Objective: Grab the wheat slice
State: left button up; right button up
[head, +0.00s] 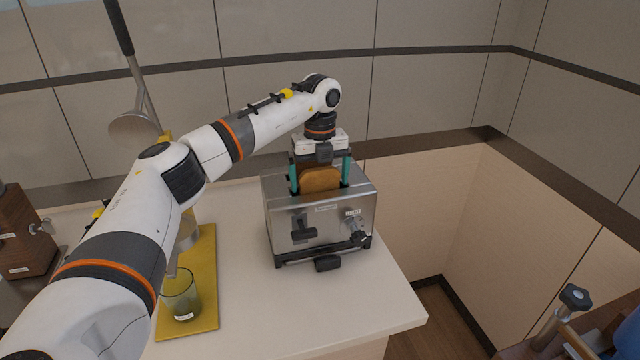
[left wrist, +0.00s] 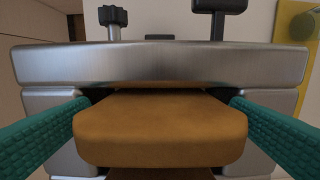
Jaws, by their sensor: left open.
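The wheat slice (head: 320,180) is a brown bread slice that stands upright in the toaster (head: 318,221), its top showing above the slot. In the left wrist view the slice (left wrist: 160,130) lies between the two green fingers, which stand apart from its sides. My left gripper (head: 320,177) points down over the toaster with its fingers on either side of the slice. It is open. The lower part of the slice is hidden in the toaster. Below it in the left wrist view is a second brown edge, too little seen to tell. My right gripper is not in view.
The steel toaster has a lever and a knob (head: 357,237) on its front. A glass (head: 181,295) stands on a yellow board (head: 205,310) at left. A wooden box (head: 24,232) stands at far left. The counter (head: 245,300) is clear in front of the toaster and ends at its right.

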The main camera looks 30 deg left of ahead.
pick_arm(q)
jog(key=shift+f, duration=1.2)
jog(key=c, duration=0.7)
jog(key=shift+c, duration=0.2)
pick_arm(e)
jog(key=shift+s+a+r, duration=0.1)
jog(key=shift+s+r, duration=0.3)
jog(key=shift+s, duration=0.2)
pick_arm(q)
jog(key=shift+r, duration=0.1)
